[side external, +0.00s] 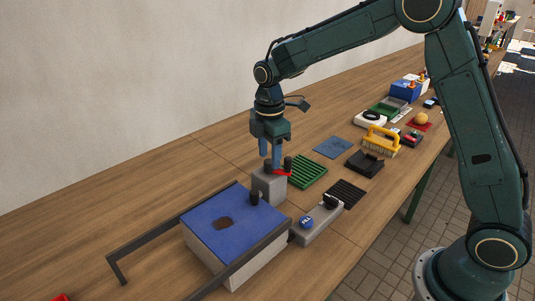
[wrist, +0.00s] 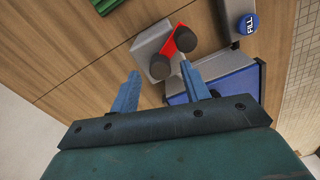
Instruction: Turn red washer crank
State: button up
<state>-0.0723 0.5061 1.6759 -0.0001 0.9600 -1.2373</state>
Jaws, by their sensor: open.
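The red washer crank (side external: 283,173) sits on top of a grey block (side external: 268,188) and carries black round knobs. In the wrist view the red crank arm (wrist: 170,46) runs between two dark knobs, one (wrist: 185,39) at its upper right and one (wrist: 160,67) at its lower left. My gripper (side external: 270,159) points down just above the block, with its blue fingers apart. In the wrist view my gripper (wrist: 160,71) is open and the lower-left knob appears between its fingertips. I cannot tell whether a finger touches the crank. Nothing is held.
A blue-topped box (side external: 222,222) with a dark frame stands in front of the block. A grey unit with a blue FILL button (side external: 306,222) is to the right. A green rack (side external: 304,172) and a black grid (side external: 345,194) lie nearby.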

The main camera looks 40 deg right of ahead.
aim_at(269, 161)
notch_tip(269, 161, up, 13)
jog(key=shift+f, duration=0.15)
dwell(0.4)
jog(key=shift+c, duration=1.4)
jog(key=m, duration=2.4)
jog(key=shift+f, duration=0.1)
jog(key=shift+f, duration=6.8)
